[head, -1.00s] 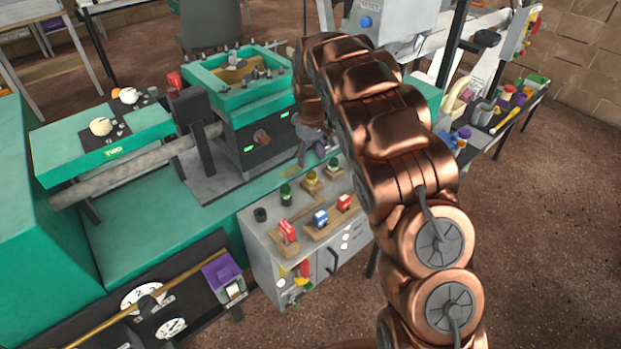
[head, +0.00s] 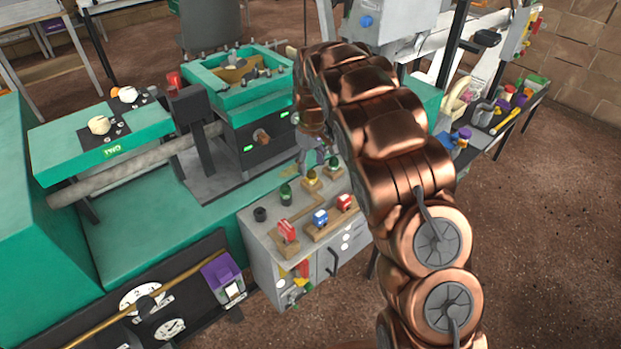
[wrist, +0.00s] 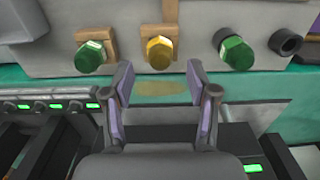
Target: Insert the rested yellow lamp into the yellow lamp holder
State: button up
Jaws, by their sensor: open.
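The yellow lamp (head: 311,178) stands on a small wooden block on top of the grey cabinet. In the wrist view, the yellow lamp (wrist: 159,52) lies straight ahead, centred between my fingers and beyond their tips. My gripper (wrist: 159,76) is open and empty, with one finger either side of the lamp's line and not touching it. In the head view my gripper (head: 312,160) hangs just behind the lamp, partly hidden by my arm. I cannot make out which part is the yellow lamp holder.
Green lamps stand on both sides, one on the left (wrist: 90,57) and one on the right (wrist: 236,52). A black round socket (wrist: 285,41) is beside the right one.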

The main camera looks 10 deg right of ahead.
jog(key=shift+f+b, duration=0.55)
jog(key=shift+f, duration=0.8)
jog(key=shift+c, duration=0.3)
grip_shut()
jog(key=shift+r, duration=0.2)
jog(key=shift+r, duration=2.35)
